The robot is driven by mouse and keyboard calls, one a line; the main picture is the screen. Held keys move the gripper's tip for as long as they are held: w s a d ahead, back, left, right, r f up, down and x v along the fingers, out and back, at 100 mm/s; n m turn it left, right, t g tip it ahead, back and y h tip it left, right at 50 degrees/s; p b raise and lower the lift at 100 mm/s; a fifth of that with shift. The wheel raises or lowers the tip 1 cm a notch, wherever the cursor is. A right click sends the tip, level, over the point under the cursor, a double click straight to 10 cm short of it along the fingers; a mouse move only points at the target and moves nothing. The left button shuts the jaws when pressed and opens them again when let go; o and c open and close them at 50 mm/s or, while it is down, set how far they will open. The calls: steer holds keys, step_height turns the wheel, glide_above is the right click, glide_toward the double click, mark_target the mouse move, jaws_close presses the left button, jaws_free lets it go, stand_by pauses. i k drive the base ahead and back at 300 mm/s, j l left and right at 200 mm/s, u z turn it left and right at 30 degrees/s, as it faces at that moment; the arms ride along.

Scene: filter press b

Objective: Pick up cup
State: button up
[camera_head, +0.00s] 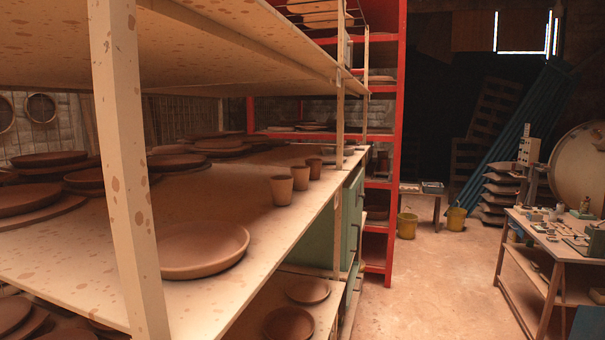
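Three small brown clay cups stand upright in a row near the right edge of the middle shelf. The nearest cup (282,190) is at the front of the row. A second cup (300,177) stands just behind it, and a third cup (314,168) is farther back. More small cups may stand farther along the shelf, but they are too small to tell. My gripper does not show in the head view, and nothing touches the cups.
The cups' shelf (225,209) bears a wide clay dish (203,250) in front and several stacked plates at left. A pale post (129,170) rises at the front. Open floor (420,290) lies right of the shelving, before a cluttered workbench (545,245).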

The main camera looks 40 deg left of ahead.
mark_target(315, 164)
steer(key=i+j+u, duration=0.15)
steer(key=i+u, duration=0.2)
steer(key=i, duration=0.25)
steer(key=i+u, duration=0.35)
steer(key=i, duration=0.2)
steer(key=i+l+u, duration=0.2)
steer(key=i+u, duration=0.15)
steer(key=i, duration=0.25)
